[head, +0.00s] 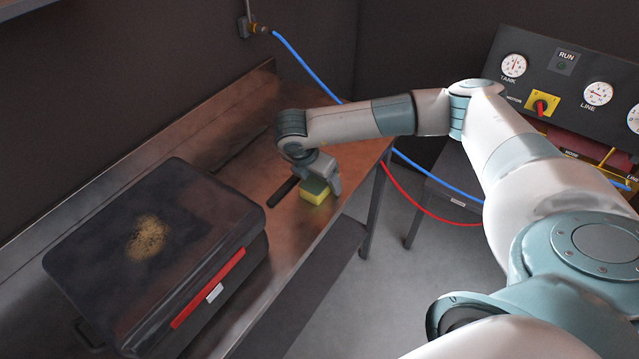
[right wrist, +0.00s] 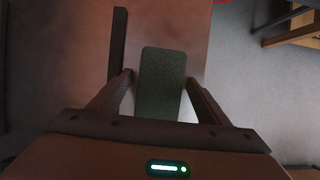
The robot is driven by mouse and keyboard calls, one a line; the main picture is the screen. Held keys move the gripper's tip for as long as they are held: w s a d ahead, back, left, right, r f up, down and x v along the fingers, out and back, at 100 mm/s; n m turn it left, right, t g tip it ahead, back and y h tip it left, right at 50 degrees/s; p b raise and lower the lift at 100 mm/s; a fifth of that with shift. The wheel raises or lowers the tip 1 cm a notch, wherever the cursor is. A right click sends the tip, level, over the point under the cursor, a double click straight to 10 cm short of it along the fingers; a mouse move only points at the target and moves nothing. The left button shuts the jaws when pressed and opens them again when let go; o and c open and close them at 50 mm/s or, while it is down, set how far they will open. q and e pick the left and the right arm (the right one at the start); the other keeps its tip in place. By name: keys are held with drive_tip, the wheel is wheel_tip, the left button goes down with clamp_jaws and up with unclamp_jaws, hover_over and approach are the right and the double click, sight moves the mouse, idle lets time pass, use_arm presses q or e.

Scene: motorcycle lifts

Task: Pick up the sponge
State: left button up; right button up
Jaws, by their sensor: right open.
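The sponge (head: 314,194) is yellow with a green top and lies on the metal bench near its front edge. In the right wrist view its green face (right wrist: 162,84) shows between the two fingers. My right gripper (head: 322,182) is over the sponge, pointing down, with a finger on either side of it. In the right wrist view the gripper (right wrist: 160,88) is open, with a gap visible between the sponge and the right finger; the left finger is close to the sponge. The sponge's lower end is hidden by the gripper body. My left gripper is not in view.
A dark bar (head: 284,191) lies on the bench (head: 305,245) just left of the sponge; it also shows in the right wrist view (right wrist: 117,48). A large black case (head: 190,215) with a red strip stands on the bench further left. A gauge panel (head: 570,85) is at right.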

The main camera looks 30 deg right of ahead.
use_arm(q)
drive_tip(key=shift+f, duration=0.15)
use_arm(e)
drive_tip(key=c, duration=1.1)
